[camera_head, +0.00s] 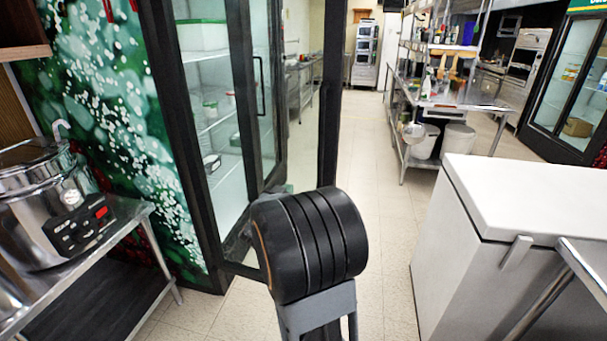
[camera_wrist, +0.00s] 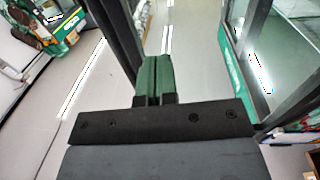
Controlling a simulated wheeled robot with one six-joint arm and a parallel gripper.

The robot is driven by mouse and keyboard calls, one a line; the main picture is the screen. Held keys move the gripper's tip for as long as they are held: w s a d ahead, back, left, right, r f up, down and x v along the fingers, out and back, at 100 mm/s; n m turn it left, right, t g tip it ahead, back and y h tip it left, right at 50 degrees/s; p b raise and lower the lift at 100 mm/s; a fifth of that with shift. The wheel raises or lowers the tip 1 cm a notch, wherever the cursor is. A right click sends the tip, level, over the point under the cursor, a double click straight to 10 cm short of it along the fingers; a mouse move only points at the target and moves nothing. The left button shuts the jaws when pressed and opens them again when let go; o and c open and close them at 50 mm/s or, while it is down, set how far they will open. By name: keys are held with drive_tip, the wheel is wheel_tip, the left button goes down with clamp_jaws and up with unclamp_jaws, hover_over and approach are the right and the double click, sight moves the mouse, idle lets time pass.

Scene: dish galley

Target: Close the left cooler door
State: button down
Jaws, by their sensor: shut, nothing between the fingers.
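The left cooler door (camera_head: 331,90) stands open, swung out into the aisle. It is a clear glass panel in a black frame, and the kitchen behind shows through it. Its bottom rail runs out from the cooler's left post (camera_head: 178,110) and passes behind my arm. Through the glass I see the lit shelves and the other door with a black handle (camera_head: 260,85). My gripper (camera_wrist: 155,62) has green fingers pressed together, empty. In the wrist view a black bar (camera_wrist: 113,35) runs close by the fingers on the left; I cannot tell whether they touch. The head view mostly hides the gripper behind my arm.
A steel pot (camera_head: 40,200) stands on a steel table (camera_head: 130,215) at the left. A white chest freezer (camera_head: 530,195) fills the right side. The tiled aisle (camera_head: 375,150) between is clear. A steel work table (camera_head: 455,98) with bins below stands further back.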

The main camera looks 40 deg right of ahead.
sight(305, 166)
drive_tip(key=x, duration=1.3)
drive_tip(key=shift+d, duration=0.3)
